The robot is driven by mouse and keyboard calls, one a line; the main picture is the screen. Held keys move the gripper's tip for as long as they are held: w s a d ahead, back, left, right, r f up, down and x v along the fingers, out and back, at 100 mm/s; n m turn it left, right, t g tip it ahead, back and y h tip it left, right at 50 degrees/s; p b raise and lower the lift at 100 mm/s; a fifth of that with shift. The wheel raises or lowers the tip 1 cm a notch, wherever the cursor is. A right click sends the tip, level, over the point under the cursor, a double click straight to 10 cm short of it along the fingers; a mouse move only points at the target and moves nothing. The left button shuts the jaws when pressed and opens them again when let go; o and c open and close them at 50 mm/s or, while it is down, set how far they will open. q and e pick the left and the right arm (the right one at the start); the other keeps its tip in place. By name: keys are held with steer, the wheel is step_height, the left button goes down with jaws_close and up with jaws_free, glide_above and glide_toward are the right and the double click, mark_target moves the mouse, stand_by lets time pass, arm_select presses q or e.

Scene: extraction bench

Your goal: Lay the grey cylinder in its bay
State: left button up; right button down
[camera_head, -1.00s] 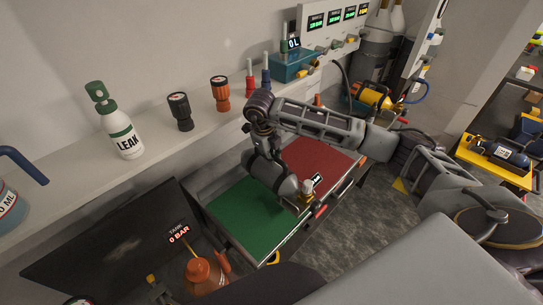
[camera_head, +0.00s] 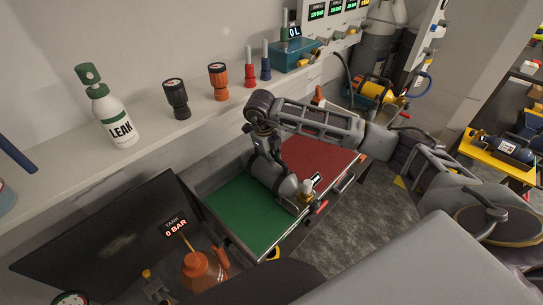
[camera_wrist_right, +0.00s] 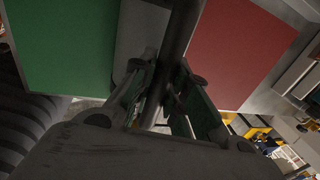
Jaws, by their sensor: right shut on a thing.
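The grey cylinder (camera_head: 272,178) lies roughly level at the edge between a green mat (camera_head: 235,218) and a red mat (camera_head: 318,160), with its brass valve end (camera_head: 307,190) toward the front right. My right gripper (camera_head: 266,150) comes down on it from above and is shut on it. In the right wrist view, the fingers (camera_wrist_right: 165,95) close around a dark bar, with the green mat (camera_wrist_right: 60,45) left and the red mat (camera_wrist_right: 235,50) right. I cannot tell whether the cylinder touches the mat. My left gripper is not in view.
A shelf behind holds a white LEAK bottle (camera_head: 110,115), a black torch-like item (camera_head: 177,98) and an orange one (camera_head: 219,82). A dark panel (camera_head: 110,240) and an orange vessel (camera_head: 203,268) stand at the front left. A yellow cylinder (camera_head: 375,90) is at the back right.

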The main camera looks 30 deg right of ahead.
steer(key=shift+w, duration=0.1)
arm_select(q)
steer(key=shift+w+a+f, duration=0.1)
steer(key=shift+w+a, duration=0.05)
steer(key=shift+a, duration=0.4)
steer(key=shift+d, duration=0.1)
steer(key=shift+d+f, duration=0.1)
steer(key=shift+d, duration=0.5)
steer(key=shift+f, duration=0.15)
arm_select(e)
steer(key=shift+f, duration=0.15)
arm_select(q)
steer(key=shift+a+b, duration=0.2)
steer(key=shift+b, duration=0.15)
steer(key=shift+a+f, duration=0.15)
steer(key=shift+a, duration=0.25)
arm_select(e)
steer(key=shift+f, duration=0.2)
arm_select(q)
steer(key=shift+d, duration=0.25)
